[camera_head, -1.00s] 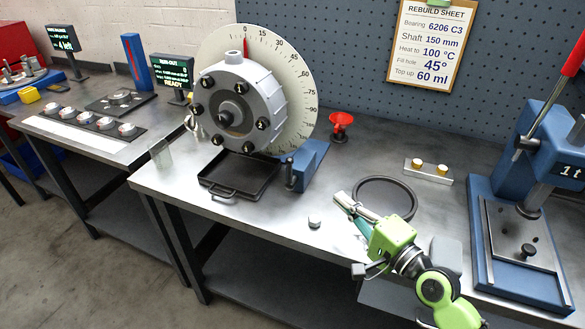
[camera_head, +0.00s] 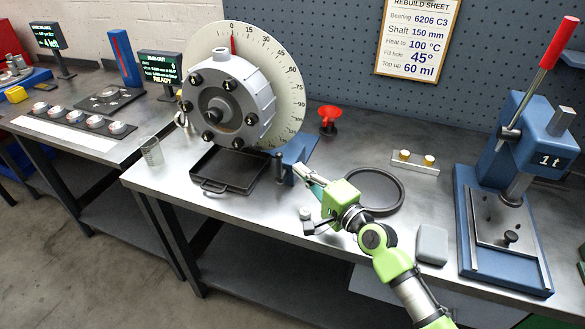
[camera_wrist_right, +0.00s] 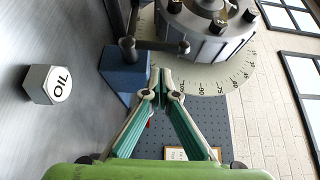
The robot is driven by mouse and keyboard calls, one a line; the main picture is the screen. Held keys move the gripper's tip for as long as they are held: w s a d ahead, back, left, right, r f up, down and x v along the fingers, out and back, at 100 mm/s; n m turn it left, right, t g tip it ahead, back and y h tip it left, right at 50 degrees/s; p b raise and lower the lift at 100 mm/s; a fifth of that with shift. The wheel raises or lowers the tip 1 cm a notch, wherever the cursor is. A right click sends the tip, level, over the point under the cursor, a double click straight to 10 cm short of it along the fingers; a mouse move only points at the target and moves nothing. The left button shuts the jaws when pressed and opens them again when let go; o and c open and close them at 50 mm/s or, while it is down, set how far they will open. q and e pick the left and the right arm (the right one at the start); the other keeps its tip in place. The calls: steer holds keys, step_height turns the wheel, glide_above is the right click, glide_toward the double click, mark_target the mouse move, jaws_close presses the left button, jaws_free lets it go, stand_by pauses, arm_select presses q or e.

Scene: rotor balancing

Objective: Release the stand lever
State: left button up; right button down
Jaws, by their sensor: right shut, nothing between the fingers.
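The blue rotor stand (camera_head: 299,150) carries a grey round housing (camera_head: 228,105) in front of a white degree dial (camera_head: 291,85). The stand lever (camera_head: 279,166) is a short dark upright with a knob, at the front right of the stand. In the right wrist view the lever (camera_wrist_right: 150,45) is a dark rod with a round knob above the blue block. My right gripper (camera_head: 297,167) is shut and empty, just right of the lever. In the wrist view its fingertips (camera_wrist_right: 161,78) meet just below the rod; I cannot tell whether they touch it. My left gripper is out of view.
A black tray (camera_head: 205,188) lies under the housing.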

mark_target(281, 166)
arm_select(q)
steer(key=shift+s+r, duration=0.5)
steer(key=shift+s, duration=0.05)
arm_select(e)
steer(key=a, duration=0.2)
steer(key=shift+w+a+r, duration=0.1)
steer(key=shift+w+a, duration=0.1)
steer(key=shift+a, duration=0.1)
